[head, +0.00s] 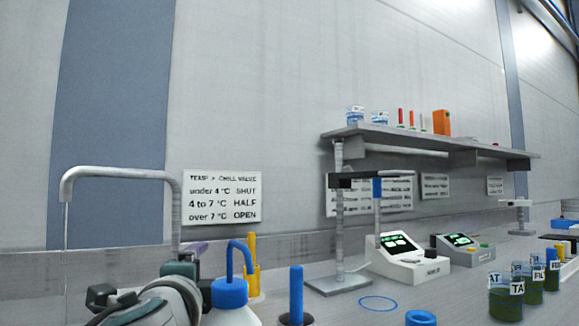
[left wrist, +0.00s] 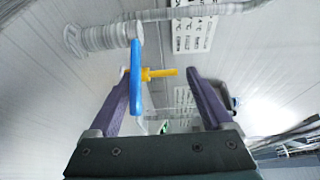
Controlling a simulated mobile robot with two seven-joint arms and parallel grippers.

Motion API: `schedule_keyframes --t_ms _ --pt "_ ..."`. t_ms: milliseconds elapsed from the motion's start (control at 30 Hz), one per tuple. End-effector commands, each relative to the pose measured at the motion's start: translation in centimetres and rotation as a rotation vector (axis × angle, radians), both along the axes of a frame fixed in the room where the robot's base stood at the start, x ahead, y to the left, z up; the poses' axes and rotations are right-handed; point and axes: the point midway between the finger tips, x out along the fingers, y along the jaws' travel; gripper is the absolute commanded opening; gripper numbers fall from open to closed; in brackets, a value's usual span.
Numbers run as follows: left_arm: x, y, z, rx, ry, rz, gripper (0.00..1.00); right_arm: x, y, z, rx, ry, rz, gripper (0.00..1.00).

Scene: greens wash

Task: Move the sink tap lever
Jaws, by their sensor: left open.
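The grey sink tap (head: 120,173) arches up at the left of the head view, with a thin pale stream below its spout. In the left wrist view its ribbed grey body (left wrist: 100,37) crosses the top. A blue bar, seemingly the tap lever (left wrist: 136,80), extends from the tap between my purple fingers, closer to the left finger in the picture. My left gripper (head: 197,258) is open, near the tap's base. It also shows in the left wrist view (left wrist: 158,74). I cannot tell whether a finger touches the lever. My right gripper is not in view.
A blue-topped bottle with a bent tube (head: 230,291) and a yellow upright piece (head: 252,268) stand just right of my gripper. A grey stand (head: 340,240), white instruments (head: 407,258) and green jars (head: 506,298) are farther right. A wall sign (head: 222,198) hangs behind.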

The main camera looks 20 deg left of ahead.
Motion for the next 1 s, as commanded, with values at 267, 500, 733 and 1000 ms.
schedule_keyframes --t_ms 267,500,733,1000 --pt "0.2 0.0 10.6 0.014 -0.049 -0.006 0.56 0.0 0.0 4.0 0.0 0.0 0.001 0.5" --pt "0.2 0.2 15.9 0.016 -0.049 -0.003 0.56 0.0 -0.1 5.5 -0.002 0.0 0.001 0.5" --pt "0.2 0.0 17.5 0.011 -0.036 -0.003 0.44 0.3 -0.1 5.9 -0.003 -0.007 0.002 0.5" --pt "0.2 -0.1 17.3 0.007 -0.03 -0.005 0.44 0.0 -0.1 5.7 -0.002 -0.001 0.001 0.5"
